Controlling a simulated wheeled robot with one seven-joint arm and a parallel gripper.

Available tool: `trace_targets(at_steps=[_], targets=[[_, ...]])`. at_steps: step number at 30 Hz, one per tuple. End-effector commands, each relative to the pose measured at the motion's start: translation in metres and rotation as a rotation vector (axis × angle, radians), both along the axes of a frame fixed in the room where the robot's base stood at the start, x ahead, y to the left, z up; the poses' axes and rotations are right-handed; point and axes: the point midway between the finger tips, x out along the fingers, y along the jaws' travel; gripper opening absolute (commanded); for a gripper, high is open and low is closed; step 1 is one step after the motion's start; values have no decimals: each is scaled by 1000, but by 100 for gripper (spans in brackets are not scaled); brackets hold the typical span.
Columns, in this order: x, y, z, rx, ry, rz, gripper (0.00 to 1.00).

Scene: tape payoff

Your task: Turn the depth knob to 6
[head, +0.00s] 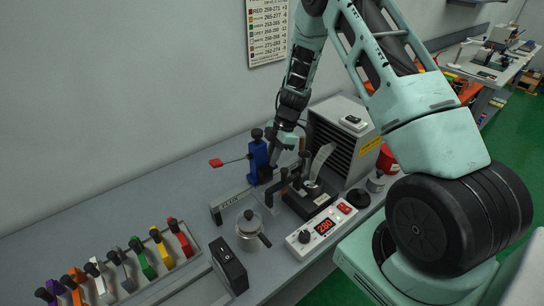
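I cannot make out which knob is the depth knob, as no label or scale for it is legible. A black knob (257,133) tops a blue upright unit (259,158) that has a red-tipped lever (217,162) on its left. Another black knob (304,237) sits on the white control box (326,228), left of a red lit display. My gripper (279,150) points down just right of the blue unit, near its upper part. Its fingertips are too small and dark to show whether they are open or touch anything.
A black fixture (308,196) with a pale curved strip stands right of the blue unit. A grey louvred box (345,138) is behind it. A metal pot (248,231) and black box (230,266) stand in front. Coloured-handled tools (145,259) fill a rack at left.

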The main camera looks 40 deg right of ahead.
Motion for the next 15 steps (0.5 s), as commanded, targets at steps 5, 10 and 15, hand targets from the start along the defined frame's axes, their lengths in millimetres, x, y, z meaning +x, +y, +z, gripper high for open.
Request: trace_targets(at_steps=[5, 10, 15], targets=[[0, 0, 0, 0, 1, 1, 0], [1, 0, 1, -2, -1, 26, 0], [1, 0, 2, -2, 1, 102, 0]])
